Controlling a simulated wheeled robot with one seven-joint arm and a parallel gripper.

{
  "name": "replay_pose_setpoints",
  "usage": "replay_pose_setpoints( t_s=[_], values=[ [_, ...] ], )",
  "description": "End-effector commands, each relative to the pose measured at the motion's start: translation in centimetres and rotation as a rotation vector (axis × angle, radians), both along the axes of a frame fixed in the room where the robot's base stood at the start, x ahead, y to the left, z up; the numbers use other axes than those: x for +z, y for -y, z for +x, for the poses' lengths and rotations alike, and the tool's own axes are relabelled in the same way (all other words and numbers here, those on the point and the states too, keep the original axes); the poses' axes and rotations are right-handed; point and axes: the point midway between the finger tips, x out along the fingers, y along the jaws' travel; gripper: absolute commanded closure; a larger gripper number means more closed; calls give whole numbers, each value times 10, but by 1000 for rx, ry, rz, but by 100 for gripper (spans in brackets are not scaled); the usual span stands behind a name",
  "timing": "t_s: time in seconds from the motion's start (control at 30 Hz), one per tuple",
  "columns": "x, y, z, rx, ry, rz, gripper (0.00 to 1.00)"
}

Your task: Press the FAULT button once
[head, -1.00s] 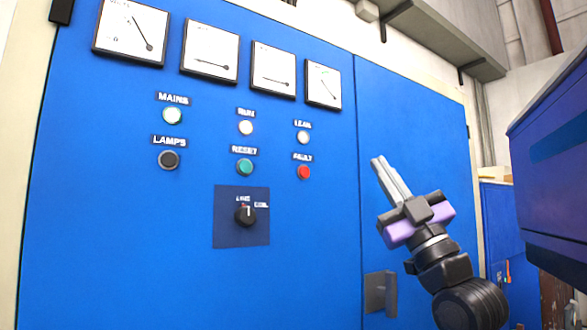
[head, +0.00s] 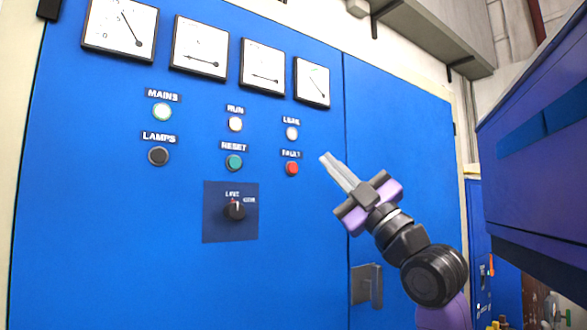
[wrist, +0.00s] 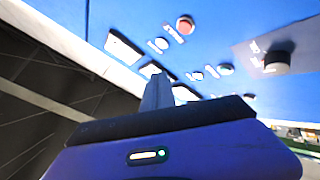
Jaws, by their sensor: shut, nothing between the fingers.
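The red FAULT button (head: 292,168) is on the blue panel, below its FAULT label and the LEAK lamp. The red button also shows near the top of the wrist view (wrist: 185,24). My gripper (head: 325,157) is shut and empty. In the head view its fingertips point up and left, a little to the right of the button. The fingers (wrist: 157,80) also show in the wrist view, apart from the red button in the picture. I cannot tell exactly how far the tips are from the panel.
The teal RESET button (head: 234,162) is left of FAULT, and the black LAMPS button (head: 158,156) is further left. A rotary switch (head: 234,210) sits below RESET. Several gauges (head: 200,46) line the top. A door handle (head: 366,286) is at lower right. A blue cabinet (head: 530,150) stands at right.

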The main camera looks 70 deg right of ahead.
Motion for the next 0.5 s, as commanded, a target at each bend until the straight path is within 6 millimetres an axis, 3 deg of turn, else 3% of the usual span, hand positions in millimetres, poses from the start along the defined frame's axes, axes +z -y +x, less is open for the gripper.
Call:
replay_pose_setpoints(
  t_s=[0.5],
  values=[
    [-2, 33, 55, 1, -1, -1, 100]
  ],
)
